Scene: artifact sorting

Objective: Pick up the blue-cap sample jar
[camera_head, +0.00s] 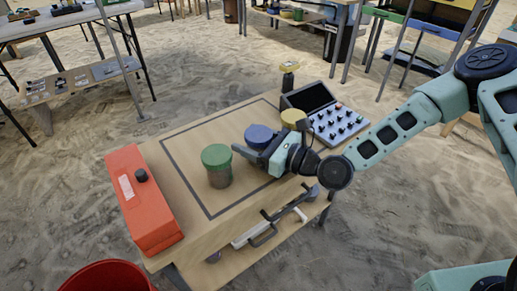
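The blue-cap sample jar (259,134) stands upright on the wooden table, inside the dark square outline. Only its blue lid shows clearly; my gripper hides most of its body. My gripper (254,153) is low over the table, reaching in from the right, right at the near side of the jar. One dark finger points left in front of the jar. The other finger is not clear, so I cannot tell whether the fingers touch the jar or how far apart they are.
A green-cap jar (218,168) stands close to the left of my gripper. A yellow-cap jar (293,118) is behind my wrist, beside a control panel (338,122). A red box (142,205) lies at the table's left end. A red bucket (108,277) is on the sand.

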